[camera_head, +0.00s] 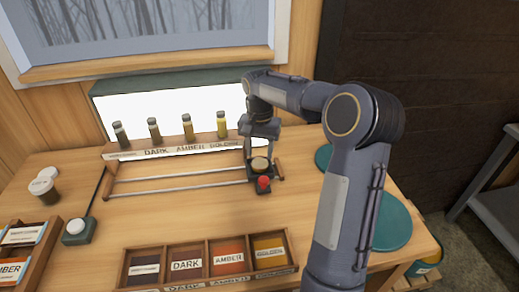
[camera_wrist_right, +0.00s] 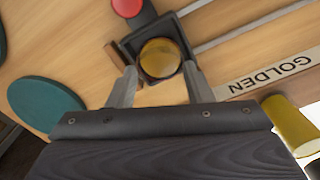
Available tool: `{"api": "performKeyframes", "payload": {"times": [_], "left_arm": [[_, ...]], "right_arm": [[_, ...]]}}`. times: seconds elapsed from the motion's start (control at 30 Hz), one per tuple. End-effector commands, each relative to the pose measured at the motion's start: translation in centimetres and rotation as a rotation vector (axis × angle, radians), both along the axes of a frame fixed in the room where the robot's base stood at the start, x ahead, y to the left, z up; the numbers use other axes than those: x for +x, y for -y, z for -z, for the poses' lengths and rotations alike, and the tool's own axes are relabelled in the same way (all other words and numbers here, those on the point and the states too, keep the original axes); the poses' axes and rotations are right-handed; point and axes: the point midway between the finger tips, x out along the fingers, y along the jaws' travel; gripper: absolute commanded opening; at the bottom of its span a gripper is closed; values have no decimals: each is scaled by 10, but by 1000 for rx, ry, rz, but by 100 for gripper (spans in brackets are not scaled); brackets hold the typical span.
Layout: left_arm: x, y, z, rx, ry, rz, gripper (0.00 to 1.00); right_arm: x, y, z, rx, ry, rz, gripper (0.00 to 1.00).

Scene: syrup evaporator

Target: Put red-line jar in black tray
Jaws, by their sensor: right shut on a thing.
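A small round jar with a gold-coloured top (camera_head: 260,163) is between the fingers of my right gripper (camera_head: 262,143). In the right wrist view, the jar (camera_wrist_right: 160,58) shows from above, with one fingertip on each side (camera_wrist_right: 158,84). No red line can be made out on it. The small black tray (camera_head: 262,189), with a red knob, is at the right end of two metal rails. In the right wrist view, the black tray (camera_wrist_right: 178,22) surrounds the jar's far side. I cannot tell whether the jar rests on its bottom. My left gripper is not in view.
Several sample vials (camera_head: 188,128) stand on a labelled rack before a bright panel. A compartment box (camera_head: 205,247) is at the front, another box (camera_head: 28,245) at the left. Teal discs (camera_head: 392,222) lie at the right. The table between the rails and front box is clear.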

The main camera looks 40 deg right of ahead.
Motion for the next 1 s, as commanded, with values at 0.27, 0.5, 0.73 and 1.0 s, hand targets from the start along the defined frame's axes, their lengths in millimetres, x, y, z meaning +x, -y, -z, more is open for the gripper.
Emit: {"api": "performKeyframes", "payload": {"times": [0.27,0.5,0.73,1.0], "left_arm": [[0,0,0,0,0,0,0],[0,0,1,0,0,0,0],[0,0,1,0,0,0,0],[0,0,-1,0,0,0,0]], "right_arm": [[0,0,2,0,1,1,1],[0,0,4,-1,1,1,60],[0,0,4,-1,1,1,68],[1,0,-12,-3,6,1,68]]}}
